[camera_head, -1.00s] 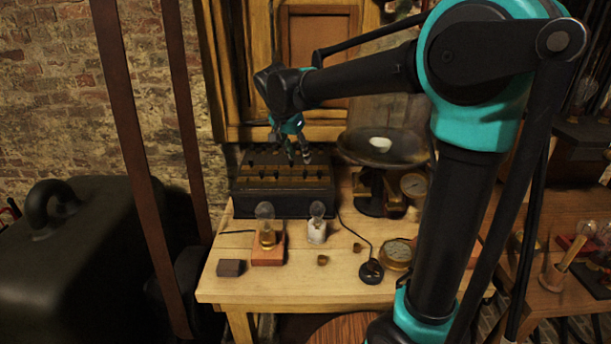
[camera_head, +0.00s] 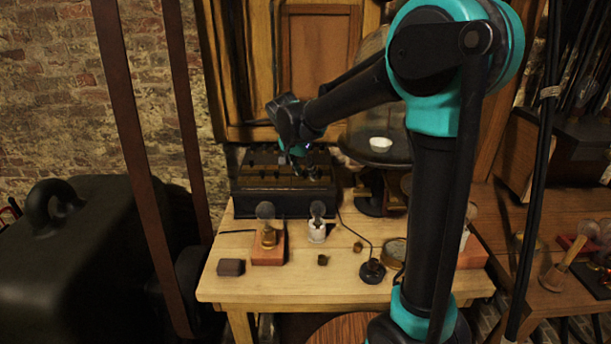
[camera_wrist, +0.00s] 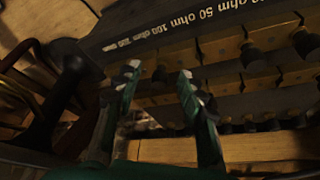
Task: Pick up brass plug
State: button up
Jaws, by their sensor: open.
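My gripper (camera_wrist: 160,76) is open, with its two green fingers apart and nothing seen between them. In the head view my gripper (camera_head: 304,163) is over the right part of a black resistance box (camera_head: 283,205) at the back of the table. The wrist view shows the box's brass blocks (camera_wrist: 219,45) in rows and white ohm markings. Dark-knobbed plugs stand in them, one of them a plug (camera_wrist: 253,53) right of my fingers. I cannot tell which is the brass plug. Two small brass-coloured pieces (camera_head: 323,260) (camera_head: 358,246) also lie on the table.
In front are a glass-topped instrument on a red-brown block (camera_head: 268,250), a white jar (camera_head: 317,232), a dark block (camera_head: 231,267) and a round black object (camera_head: 372,271). The table's front is clear.

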aim_at(304, 171)
grip_shut()
jog(key=shift+r, duration=0.1)
notch_tip(304, 171, up, 19)
jog(key=shift+w+a+f+m+h, duration=0.1)
jog(key=shift+w+f+m, duration=0.25)
jog(key=shift+w+f, duration=1.65)
jog(key=shift+w+d+f+m+h, duration=0.1)
jog(key=shift+w+f+m, duration=0.35)
jog(key=shift+f, duration=3.1)
jog(key=shift+w+a+f+m+h, duration=0.15)
jog(key=shift+w+f, duration=1.2)
jog(key=shift+f, duration=1.4)
